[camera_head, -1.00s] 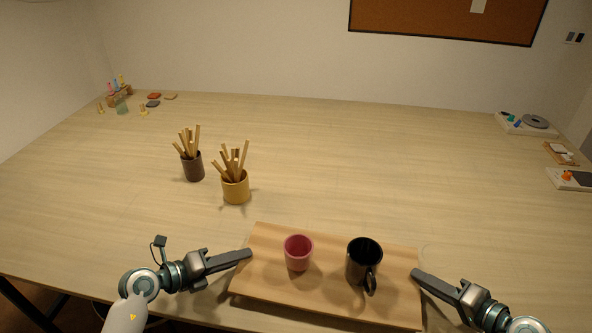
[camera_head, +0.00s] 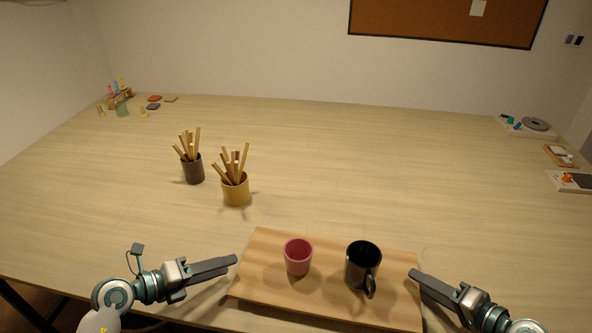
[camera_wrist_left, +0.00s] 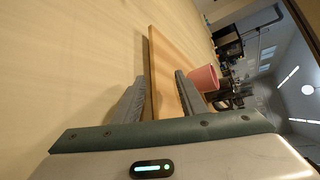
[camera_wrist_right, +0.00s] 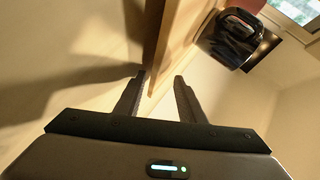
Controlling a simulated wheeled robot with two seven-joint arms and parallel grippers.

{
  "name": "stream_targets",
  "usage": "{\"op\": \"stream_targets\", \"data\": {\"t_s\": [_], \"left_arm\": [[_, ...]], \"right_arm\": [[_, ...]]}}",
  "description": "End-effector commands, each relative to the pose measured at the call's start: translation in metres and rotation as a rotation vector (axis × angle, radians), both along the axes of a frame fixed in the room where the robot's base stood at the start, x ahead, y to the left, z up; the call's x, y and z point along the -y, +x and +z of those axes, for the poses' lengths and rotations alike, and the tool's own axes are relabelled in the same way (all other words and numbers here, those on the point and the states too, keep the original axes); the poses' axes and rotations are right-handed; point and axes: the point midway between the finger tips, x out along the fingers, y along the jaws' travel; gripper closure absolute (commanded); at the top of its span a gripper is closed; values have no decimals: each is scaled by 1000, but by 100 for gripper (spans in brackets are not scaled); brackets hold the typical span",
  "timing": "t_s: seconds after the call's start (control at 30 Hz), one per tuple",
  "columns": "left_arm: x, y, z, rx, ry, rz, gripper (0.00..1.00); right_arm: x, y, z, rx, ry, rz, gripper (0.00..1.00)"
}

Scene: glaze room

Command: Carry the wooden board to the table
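The wooden board (camera_head: 330,291) lies flat at the near edge of the table (camera_head: 330,150) and appears to rest on it. A pink cup (camera_head: 298,257) and a black mug (camera_head: 362,266) stand upright on the board. My left gripper (camera_head: 236,260) is open at the board's left end, its fingertips just outside or at the edge. In the left wrist view, the board's edge (camera_wrist_left: 163,75) shows between the spread fingers. My right gripper (camera_head: 412,273) is open, with its fingertips at the board's right end. In the right wrist view, the board's edge (camera_wrist_right: 172,50) lies between the open fingers.
A brown pot (camera_head: 193,171) and a yellow pot (camera_head: 236,190), both holding wooden sticks, stand behind the board to the left. Small items lie at the far left corner and along the right edge. The middle of the table is clear.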

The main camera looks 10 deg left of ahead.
Motion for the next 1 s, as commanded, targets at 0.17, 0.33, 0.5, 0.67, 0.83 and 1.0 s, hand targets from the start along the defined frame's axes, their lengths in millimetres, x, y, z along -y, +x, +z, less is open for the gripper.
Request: {"op": "stream_targets", "data": {"t_s": [0.17, 0.33, 0.5, 0.67, 0.83, 1.0], "left_arm": [[-12, -14, 7, -1, 1, 0, 62], [-16, -19, 10, 1, 0, -2, 62], [-17, -20, 11, 1, -1, -2, 62], [-17, -20, 11, 1, -1, -2, 62], [-17, -20, 11, 0, -1, -1, 62], [-17, -20, 11, 0, -1, -1, 62]], "right_arm": [[0, 0, 0, 0, 0, 0, 64], [0, 0, 0, 0, 0, 0, 64], [0, 0, 0, 0, 0, 0, 64], [0, 0, 0, 0, 0, 0, 64], [3, -3, 1, 1, -1, -1, 64], [12, -13, 6, -2, -2, -1, 64]]}}
